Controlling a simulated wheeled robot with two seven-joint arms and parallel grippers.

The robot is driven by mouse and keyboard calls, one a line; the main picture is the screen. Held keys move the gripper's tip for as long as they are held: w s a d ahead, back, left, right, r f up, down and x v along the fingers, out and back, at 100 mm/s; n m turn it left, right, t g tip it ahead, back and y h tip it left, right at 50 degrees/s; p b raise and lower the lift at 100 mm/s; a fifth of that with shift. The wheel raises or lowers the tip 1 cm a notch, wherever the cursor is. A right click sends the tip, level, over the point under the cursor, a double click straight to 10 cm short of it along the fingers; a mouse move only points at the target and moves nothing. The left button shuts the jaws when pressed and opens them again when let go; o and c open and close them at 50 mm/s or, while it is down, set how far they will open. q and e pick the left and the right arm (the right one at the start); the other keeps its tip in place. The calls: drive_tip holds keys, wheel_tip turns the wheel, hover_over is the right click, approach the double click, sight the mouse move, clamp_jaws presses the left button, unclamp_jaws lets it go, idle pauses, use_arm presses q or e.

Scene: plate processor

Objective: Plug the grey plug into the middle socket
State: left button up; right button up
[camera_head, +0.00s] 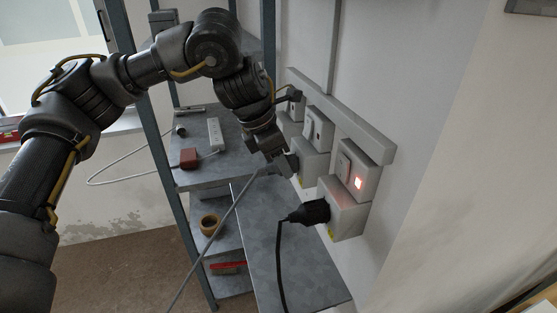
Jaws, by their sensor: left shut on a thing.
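Three socket boxes are mounted in a row on the wall at the right. The middle socket (315,160) is a light grey box with a switch above it. My left gripper (274,153) points down and is shut on the grey plug (287,165), just left of the middle socket's face. The plug is partly hidden by the fingers. I cannot tell whether it touches the socket. Its grey cable (222,227) runs down and left. My right gripper is not in view.
The nearest socket (347,208) holds a black plug (311,212), and a red light glows above it. A dark plug (292,95) is at the far socket. Metal shelves (205,177) stand left, holding a white power strip (216,134) and red plug (189,158). A grey surface (300,277) lies below.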

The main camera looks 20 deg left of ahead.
use_arm(q)
drive_tip(key=o, duration=1.1)
drive_tip(key=shift+c, duration=0.2)
drive_tip(key=shift+a+r, duration=0.15)
drive_tip(key=shift+r, duration=0.3)
drive_tip(key=b+v, duration=0.1)
drive_tip(key=v, duration=0.8)
drive_tip(key=shift+r, duration=0.4)
drive_tip(key=shift+s+a+f, duration=0.1)
drive_tip(key=shift+s+a, duration=0.05)
drive_tip(key=shift+s, duration=0.05)
